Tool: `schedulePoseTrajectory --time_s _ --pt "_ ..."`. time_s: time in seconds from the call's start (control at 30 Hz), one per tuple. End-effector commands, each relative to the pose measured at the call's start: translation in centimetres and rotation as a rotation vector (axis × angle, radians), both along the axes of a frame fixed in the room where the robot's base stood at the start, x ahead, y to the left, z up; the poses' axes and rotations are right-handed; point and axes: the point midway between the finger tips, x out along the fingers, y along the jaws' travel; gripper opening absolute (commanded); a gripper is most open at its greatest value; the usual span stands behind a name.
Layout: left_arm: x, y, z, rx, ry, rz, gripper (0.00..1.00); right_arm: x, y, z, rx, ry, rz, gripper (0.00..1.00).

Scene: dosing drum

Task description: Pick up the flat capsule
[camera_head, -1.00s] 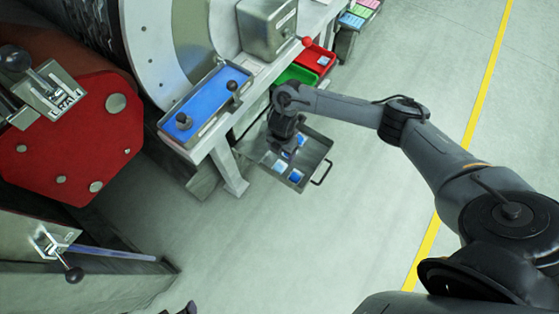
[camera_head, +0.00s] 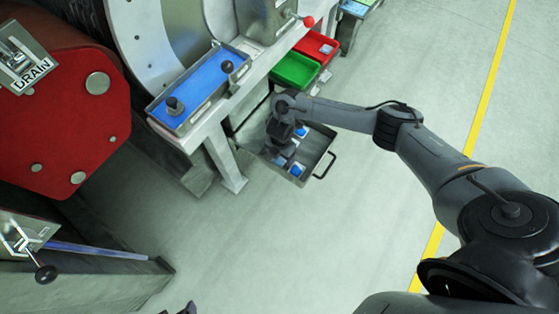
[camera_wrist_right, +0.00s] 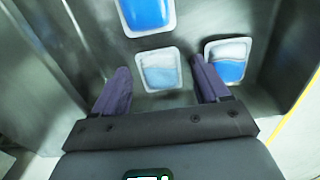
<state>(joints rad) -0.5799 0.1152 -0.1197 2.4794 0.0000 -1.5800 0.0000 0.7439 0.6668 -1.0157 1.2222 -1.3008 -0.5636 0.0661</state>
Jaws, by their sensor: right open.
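An open metal drawer (camera_head: 321,150) holds pouch-like capsules with blue contents. In the right wrist view, a pale, partly blue capsule (camera_wrist_right: 160,70) lies between the spread fingers of my right gripper (camera_wrist_right: 163,88). A fuller blue capsule (camera_wrist_right: 147,14) lies beyond it, and another with a white upper part (camera_wrist_right: 229,60) lies to the right, outside the fingers. I cannot tell for sure which is the flat one. My right gripper also shows over the drawer in the head view (camera_head: 281,150); it is open and empty. My left gripper cannot be made out.
The drawer walls (camera_wrist_right: 289,62) stand close around the capsules. A green bin (camera_head: 296,70) and a red bin (camera_head: 317,46) sit behind the drawer. A blue tray (camera_head: 203,88) lies on the bench to the left. The floor to the right is free.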

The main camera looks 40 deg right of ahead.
Motion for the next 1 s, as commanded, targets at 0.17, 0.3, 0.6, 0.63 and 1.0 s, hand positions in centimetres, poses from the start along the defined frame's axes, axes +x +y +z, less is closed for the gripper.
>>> schedulePoseTrajectory --time_s 0.17,0.3,0.6,0.63,1.0 --pt "0.0 -0.07 -0.25 -0.003 0.0 0.002 0.74 0.03 0.01 -0.36 0.0 -0.001 0.001 0.74" --pt "0.0 -0.08 -0.22 -0.002 0.0 0.001 0.74 0.02 0.01 -0.34 0.0 0.0 0.001 0.7" --pt "0.0 0.11 -0.22 0.005 -0.001 -0.004 0.74 0.01 0.01 -0.34 0.0 0.0 0.001 0.38" --pt "-0.01 0.13 -0.23 0.006 -0.001 -0.004 0.74 0.02 0.01 -0.33 0.0 -0.001 0.001 0.38" --pt "-0.02 0.23 0.18 0.01 0.0 -0.007 0.74 0.03 0.01 0.17 0.0 -0.001 0.001 0.38"
